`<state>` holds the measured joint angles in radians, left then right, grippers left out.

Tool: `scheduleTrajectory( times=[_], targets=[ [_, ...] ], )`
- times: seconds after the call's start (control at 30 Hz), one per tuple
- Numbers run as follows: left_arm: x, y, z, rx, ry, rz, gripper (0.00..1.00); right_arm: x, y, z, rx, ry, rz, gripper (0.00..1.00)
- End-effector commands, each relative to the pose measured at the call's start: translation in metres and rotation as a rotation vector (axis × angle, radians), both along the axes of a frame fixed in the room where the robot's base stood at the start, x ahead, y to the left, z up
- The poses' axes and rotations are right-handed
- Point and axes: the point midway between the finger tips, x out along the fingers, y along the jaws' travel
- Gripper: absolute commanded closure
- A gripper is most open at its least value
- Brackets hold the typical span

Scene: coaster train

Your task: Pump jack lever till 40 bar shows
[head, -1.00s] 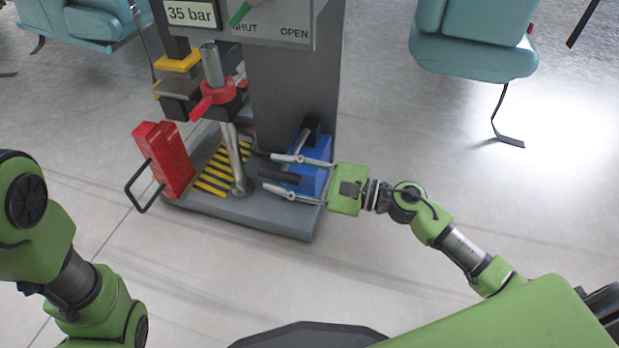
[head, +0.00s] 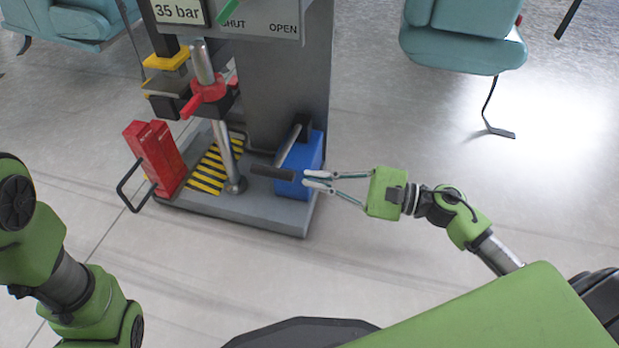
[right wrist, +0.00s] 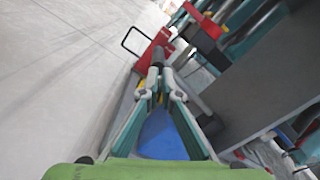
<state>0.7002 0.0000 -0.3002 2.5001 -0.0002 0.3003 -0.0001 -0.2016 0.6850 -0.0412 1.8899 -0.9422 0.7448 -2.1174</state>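The display (head: 178,10) in the head view reads 35 bar. The blue jack pump (head: 312,158) sits at the right of the grey base plate. Its lever (head: 289,146) runs down and left from a dark pivot to a black grip (head: 272,172), which hangs low over the plate. My left gripper is out of view.
A red block with a black wire handle (head: 157,158) stands at the plate's left. A red-handled clamp (head: 208,92) sits on a metal post beside yellow-black stripes. Teal seats (head: 463,40) stand behind. The floor to the right is clear.

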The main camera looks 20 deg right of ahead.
Motion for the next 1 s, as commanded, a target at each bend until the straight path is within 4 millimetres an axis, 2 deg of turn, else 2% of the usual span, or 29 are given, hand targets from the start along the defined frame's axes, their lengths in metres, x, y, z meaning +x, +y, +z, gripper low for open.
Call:
scheduleTrajectory(
  times=[0.13,0.27,0.5,0.8,1.0],
  targets=[
    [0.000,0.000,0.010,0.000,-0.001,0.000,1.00,0.010,-0.015,-0.018,0.036,0.044,0.000,1.00],
    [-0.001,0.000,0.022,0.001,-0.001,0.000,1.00,0.016,-0.030,-0.046,0.112,0.105,0.017,1.00],
    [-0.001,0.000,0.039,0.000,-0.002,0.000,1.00,0.007,-0.037,-0.083,0.297,0.173,0.066,1.00],
    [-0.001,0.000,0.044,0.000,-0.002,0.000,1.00,-0.003,-0.031,-0.097,0.408,0.189,0.096,1.00],
    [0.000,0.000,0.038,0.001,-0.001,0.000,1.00,0.008,-0.011,-0.092,0.410,0.186,0.097,1.00]
  ],
)
